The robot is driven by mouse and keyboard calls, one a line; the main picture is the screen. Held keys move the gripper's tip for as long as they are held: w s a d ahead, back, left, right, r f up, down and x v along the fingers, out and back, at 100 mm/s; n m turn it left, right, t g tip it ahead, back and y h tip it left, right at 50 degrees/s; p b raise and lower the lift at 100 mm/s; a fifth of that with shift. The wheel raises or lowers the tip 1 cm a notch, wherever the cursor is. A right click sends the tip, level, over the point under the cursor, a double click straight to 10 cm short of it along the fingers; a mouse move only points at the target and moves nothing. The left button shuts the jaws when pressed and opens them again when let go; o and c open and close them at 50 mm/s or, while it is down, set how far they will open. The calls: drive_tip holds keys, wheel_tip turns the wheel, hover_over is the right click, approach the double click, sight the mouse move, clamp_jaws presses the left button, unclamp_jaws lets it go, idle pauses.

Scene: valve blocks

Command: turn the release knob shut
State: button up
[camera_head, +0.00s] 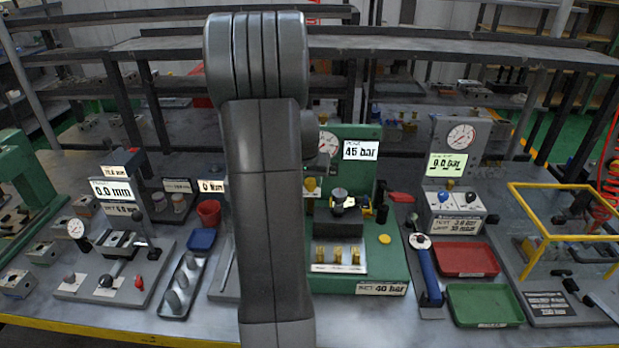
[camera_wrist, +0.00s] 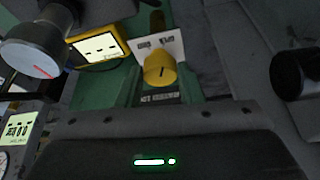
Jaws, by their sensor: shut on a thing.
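The release knob (camera_wrist: 160,70) is yellow with a dark line on its face. It stands by a white label plate (camera_wrist: 165,45) in the wrist view, in the middle just beyond my gripper's dark housing. In the head view the yellow knob (camera_head: 310,185) shows at the right edge of my arm, below the gauge on the green block. My gripper (camera_head: 316,170) is at the knob, mostly hidden behind my arm. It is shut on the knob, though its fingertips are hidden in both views. The mark's exact setting is too small to read.
A grey cylinder with a red mark (camera_wrist: 35,45) and a yellow-framed display (camera_wrist: 97,47) stand left of the knob in the wrist view. A black cylinder (camera_wrist: 297,75) is at the right. The green block (camera_head: 385,270) carries a 45 bar display (camera_head: 360,150).

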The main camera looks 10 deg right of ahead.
drive_tip(key=n, duration=0.1)
drive_tip(key=n+y, duration=0.1)
drive_tip(key=shift+d+r+n+p, duration=0.1)
drive_tip(key=shift+d+n+p, duration=0.1)
drive_tip(key=shift+n+p, duration=0.1)
drive_tip(key=n+y, duration=0.1)
drive_tip(key=n, duration=0.1)
drive_tip(key=shift+d+n+b, duration=0.1)
drive_tip(key=shift+n+b, duration=0.2)
drive_tip(key=n+b, duration=0.1)
drive_tip(key=n+y+b, duration=0.1)
drive_tip(key=n, duration=0.1)
drive_tip(key=shift+w+d+f+y, duration=0.1)
drive_tip(key=shift+d+f+y, duration=0.1)
drive_tip(key=shift+y, duration=0.1)
drive_tip(key=shift+r+n+y+b, duration=0.1)
drive_tip(key=shift+n+y+b, duration=0.5)
drive_tip(key=shift+n, duration=1)
drive_tip(key=shift+g, duration=0.3)
drive_tip(key=o, duration=1)
drive_tip(key=shift+c, duration=0.2)
